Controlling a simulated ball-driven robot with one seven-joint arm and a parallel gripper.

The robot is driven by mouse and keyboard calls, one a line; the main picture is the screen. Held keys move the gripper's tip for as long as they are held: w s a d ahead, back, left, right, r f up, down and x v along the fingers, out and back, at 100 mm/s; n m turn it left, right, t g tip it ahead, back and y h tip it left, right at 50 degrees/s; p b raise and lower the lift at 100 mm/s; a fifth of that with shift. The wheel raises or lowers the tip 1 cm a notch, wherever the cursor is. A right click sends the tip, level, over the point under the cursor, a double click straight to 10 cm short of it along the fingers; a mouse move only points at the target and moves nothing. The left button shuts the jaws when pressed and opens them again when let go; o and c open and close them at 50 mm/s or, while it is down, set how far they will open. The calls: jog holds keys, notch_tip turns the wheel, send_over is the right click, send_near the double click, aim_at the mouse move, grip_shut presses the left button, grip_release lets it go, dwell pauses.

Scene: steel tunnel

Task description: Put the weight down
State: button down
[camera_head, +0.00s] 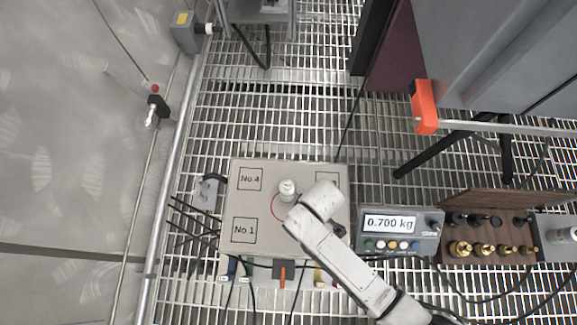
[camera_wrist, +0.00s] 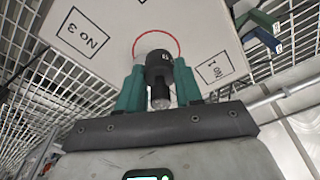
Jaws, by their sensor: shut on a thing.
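My gripper (camera_wrist: 158,92) is shut on a dark weight (camera_wrist: 159,66); its green fingers press the weight from both sides. A silver knob on the weight points toward the wrist camera. Behind the weight is the pale top of a box (camera_head: 241,205), with a red circle in the middle and squares marked No 1, No 3 and No 4. The weight overlaps the red circle (camera_wrist: 177,42) in the wrist view; I cannot tell whether it touches the top. In the head view my arm covers part of the circle, and the weight and fingers cannot be made out. The display (camera_head: 390,223) beside the box reads 0.700 kg.
A wooden rack (camera_head: 458,207) at the right holds several black weights (camera_head: 481,219) and brass weights (camera_head: 482,249). Cables run along the box's front and left. A metal rail (camera_head: 172,170) runs at the left. Grating floor (camera_head: 290,110) behind the box is clear.

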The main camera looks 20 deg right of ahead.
jog(key=s+f+n, duration=0.1)
jog(key=s, duration=0.3)
jog(key=w+a+f+b, duration=0.5)
jog(key=a+f, duration=0.1)
jog(key=w+a+f+b, duration=0.3)
jog(key=a+f, duration=0.1)
jog(key=shift+w+a+b, duration=0.1)
jog(key=shift+w+b, duration=0.2)
jog(key=shift+w+a+f+b, duration=0.15)
jog(key=shift+f+b, duration=0.45)
jog(key=shift+f, duration=0.35)
jog(key=shift+w+a+f+b, duration=0.1)
jog(key=shift+f+b, duration=0.45)
jog(key=shift+f, duration=0.4)
jog(key=shift+f, duration=0.1)
jog(key=c, duration=0.8)
grip_release()
jog(key=shift+o, duration=0.2)
